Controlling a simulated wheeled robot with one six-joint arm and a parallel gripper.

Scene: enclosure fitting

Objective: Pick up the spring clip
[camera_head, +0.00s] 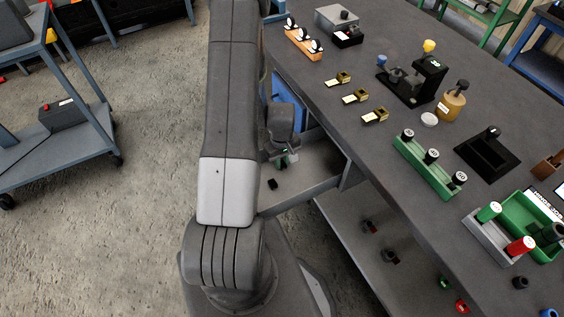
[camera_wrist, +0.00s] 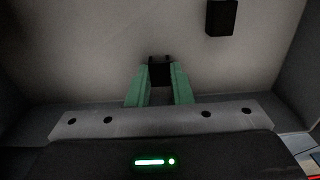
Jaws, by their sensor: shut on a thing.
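My gripper (camera_wrist: 160,88) has two green fingers, and they are closed on a small black piece, the spring clip (camera_wrist: 160,68), at their tips. In the head view my gripper (camera_head: 284,161) is down inside an open grey drawer (camera_head: 325,185) at the side of the bench, and the clip in it is mostly hidden. A second small black piece (camera_wrist: 221,17) lies on the drawer floor beyond the fingers; it also shows in the head view (camera_head: 272,184), apart from the gripper.
Drawer walls stand close around my gripper. The bench top (camera_head: 330,110) beside it carries a green rack (camera_head: 428,166), brass-coloured pieces (camera_head: 355,96), a black fixture (camera_head: 412,82) and an orange rack (camera_head: 303,40). A shelf with small parts (camera_head: 375,240) lies below. A blue-grey cart (camera_head: 75,120) stands left.

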